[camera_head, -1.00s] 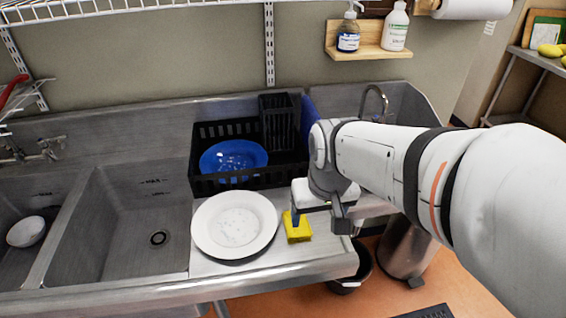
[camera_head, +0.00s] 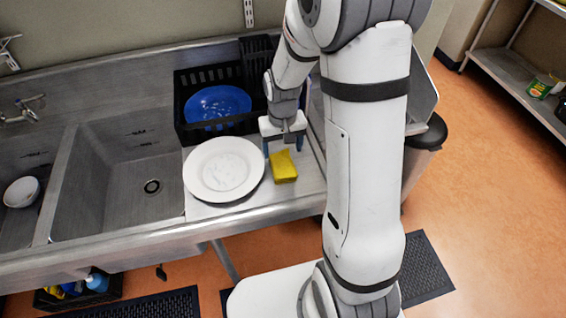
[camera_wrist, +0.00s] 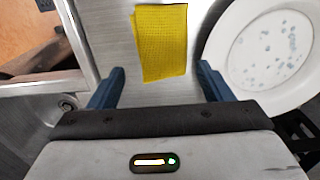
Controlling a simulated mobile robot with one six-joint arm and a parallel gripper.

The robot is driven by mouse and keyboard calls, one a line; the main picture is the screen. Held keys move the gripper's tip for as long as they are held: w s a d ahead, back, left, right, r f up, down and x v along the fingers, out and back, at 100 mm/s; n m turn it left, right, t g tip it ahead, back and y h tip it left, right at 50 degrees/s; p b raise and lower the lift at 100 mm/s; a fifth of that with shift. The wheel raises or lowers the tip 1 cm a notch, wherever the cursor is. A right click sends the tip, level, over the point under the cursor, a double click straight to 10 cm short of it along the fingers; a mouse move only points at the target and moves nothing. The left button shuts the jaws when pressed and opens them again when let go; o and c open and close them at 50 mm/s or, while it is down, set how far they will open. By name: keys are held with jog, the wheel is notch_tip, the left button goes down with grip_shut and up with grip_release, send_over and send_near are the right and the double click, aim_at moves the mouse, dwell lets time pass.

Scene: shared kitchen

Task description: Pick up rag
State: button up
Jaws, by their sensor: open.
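The rag is a folded yellow cloth (camera_head: 284,166) lying flat on the steel drainboard, just right of a white plate (camera_head: 224,169). My gripper (camera_head: 283,147) is open and empty, with its blue fingers pointing down just behind the rag, toward the dish rack. In the wrist view the rag (camera_wrist: 162,40) lies ahead of the fingertips, within the sideways gap between them (camera_wrist: 156,78). I cannot tell the exact height of the fingertips above the board. The rag is fully uncovered in the head view.
The sink basin (camera_head: 120,190) is left of the white plate, which also shows close to the right finger in the wrist view (camera_wrist: 265,55). The drainboard's front edge is close to the rag.

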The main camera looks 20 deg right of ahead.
aim_at(283, 159)
jog(key=shift+s+a+f+p, duration=0.1)
jog(key=shift+s+f+p, duration=0.15)
jog(key=shift+f, duration=0.9)
jog(key=shift+s+f+p, duration=0.1)
jog(key=shift+f+p, duration=0.15)
jog(key=shift+f, duration=0.85)
jog(key=shift+c, duration=0.4)
jog(key=c, duration=0.7)
